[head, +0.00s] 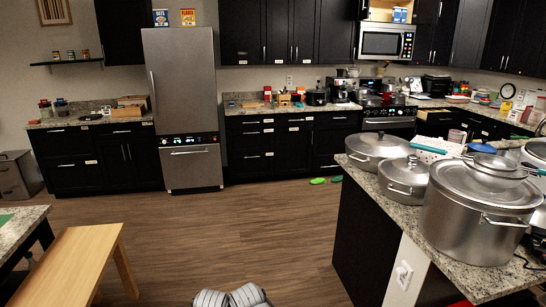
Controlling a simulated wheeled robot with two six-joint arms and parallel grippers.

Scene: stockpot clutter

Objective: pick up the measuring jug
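I cannot make out a measuring jug for sure in the head view. A large steel stockpot (470,222) with a lid stands on the granite island counter (415,222) at the right. Two smaller lidded pots, a wide one (378,150) and a narrower one (403,180), stand to its left. Things behind the pots are partly hidden. Neither of my grippers shows in this view.
A wooden bench (70,265) stands at the lower left beside a granite-topped table (22,228). The wooden floor (270,225) between bench and island is mostly open. Green shoes (318,181) lie near the back cabinets. A fridge (183,100) and a stove (388,112) stand at the back.

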